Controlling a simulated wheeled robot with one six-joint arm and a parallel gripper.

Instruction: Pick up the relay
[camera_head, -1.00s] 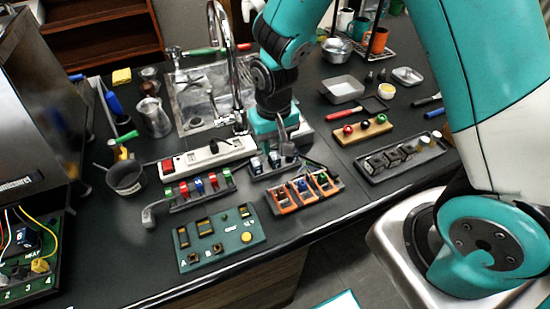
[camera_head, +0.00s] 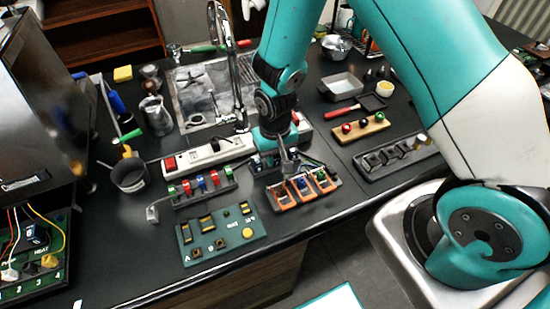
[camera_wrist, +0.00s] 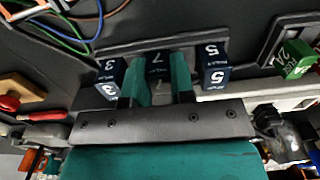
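Dark blue numbered blocks, which look like relays, stand in a dark rack (camera_head: 264,174). In the wrist view they read 3 (camera_wrist: 110,78), 7 (camera_wrist: 157,58) and 5 (camera_wrist: 215,64). My gripper (camera_wrist: 159,78) has its two teal fingers apart, one on either side of the block marked 7; I cannot tell whether they touch it. In the head view my gripper (camera_head: 288,158) is low over this rack and hides part of it. Another dark blue block (camera_head: 35,236) sits on the wired panel at the left.
An orange-framed holder (camera_head: 303,188) is just in front of the rack. A rack of coloured blocks (camera_head: 195,187) and a white power strip (camera_head: 207,153) are to the left. A green panel (camera_head: 220,234) lies nearer the front edge. A green block (camera_wrist: 295,62) shows at the wrist view's right.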

